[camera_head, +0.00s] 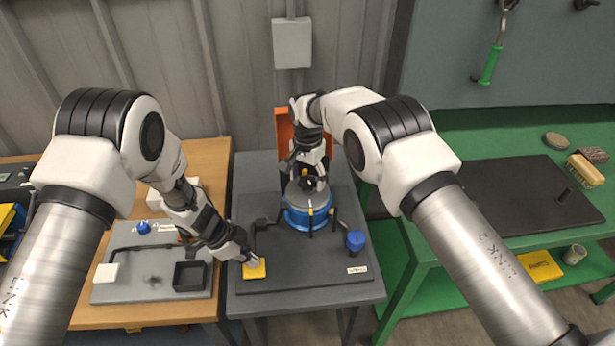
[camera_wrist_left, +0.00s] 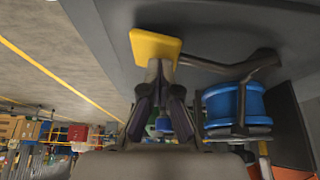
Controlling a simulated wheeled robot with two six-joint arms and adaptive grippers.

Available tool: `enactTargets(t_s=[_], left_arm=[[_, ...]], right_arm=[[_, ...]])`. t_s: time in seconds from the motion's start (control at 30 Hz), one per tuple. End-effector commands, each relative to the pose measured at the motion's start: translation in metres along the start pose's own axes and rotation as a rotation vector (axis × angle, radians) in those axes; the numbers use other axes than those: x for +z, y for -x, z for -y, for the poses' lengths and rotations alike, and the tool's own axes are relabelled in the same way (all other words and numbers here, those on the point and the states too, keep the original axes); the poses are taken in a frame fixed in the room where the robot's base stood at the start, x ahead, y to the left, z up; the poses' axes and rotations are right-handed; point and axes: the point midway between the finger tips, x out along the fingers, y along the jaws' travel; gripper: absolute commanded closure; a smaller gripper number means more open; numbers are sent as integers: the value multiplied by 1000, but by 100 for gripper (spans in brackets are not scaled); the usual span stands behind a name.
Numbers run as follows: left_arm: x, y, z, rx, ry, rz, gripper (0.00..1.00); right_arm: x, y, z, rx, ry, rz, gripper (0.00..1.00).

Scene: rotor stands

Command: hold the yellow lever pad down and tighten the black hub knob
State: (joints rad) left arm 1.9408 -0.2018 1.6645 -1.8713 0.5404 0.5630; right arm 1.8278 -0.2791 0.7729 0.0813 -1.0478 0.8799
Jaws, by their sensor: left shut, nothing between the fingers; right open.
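The yellow lever pad (camera_head: 255,269) lies at the front left of the dark base plate (camera_head: 320,275). It also shows in the left wrist view (camera_wrist_left: 152,45). My left gripper (camera_head: 252,259) is shut and empty, with its fingertips at the pad; they appear to touch it. The black hub knob (camera_head: 308,184) sits on top of the blue and grey rotor (camera_head: 297,218). My right gripper (camera_head: 307,172) is open, pointing down over the knob, with its fingers close around it. The fingers partly hide the knob, and I cannot tell whether they touch it.
A blue knob (camera_head: 355,240) stands on the plate right of the rotor. An orange panel (camera_head: 283,128) rises behind. A wooden table (camera_head: 205,152) with another grey stand is at left; a green bench (camera_head: 480,133) is at right.

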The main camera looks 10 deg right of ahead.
Motion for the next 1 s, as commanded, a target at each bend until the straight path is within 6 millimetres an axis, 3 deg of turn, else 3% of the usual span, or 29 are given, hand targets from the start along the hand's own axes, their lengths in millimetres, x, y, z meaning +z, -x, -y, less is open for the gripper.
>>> enactTargets(t_s=[0.17,0.53,0.63,0.8,0.93,1.0], left_arm=[[0,0,0,0,0,0,100],[0,0,0,0,0,0,100],[0,0,0,0,0,0,100],[0,0,0,0,0,0,100],[0,0,0,0,0,0,100],[0,0,0,0,0,0,100]], right_arm=[[0,0,0,0,194,-1,29],[0,1,0,0,1006,-1,29],[0,1,0,0,1097,-1,29],[0,1,0,0,1105,-1,29],[0,1,0,0,1103,-1,75],[0,0,0,0,1103,-1,78]])
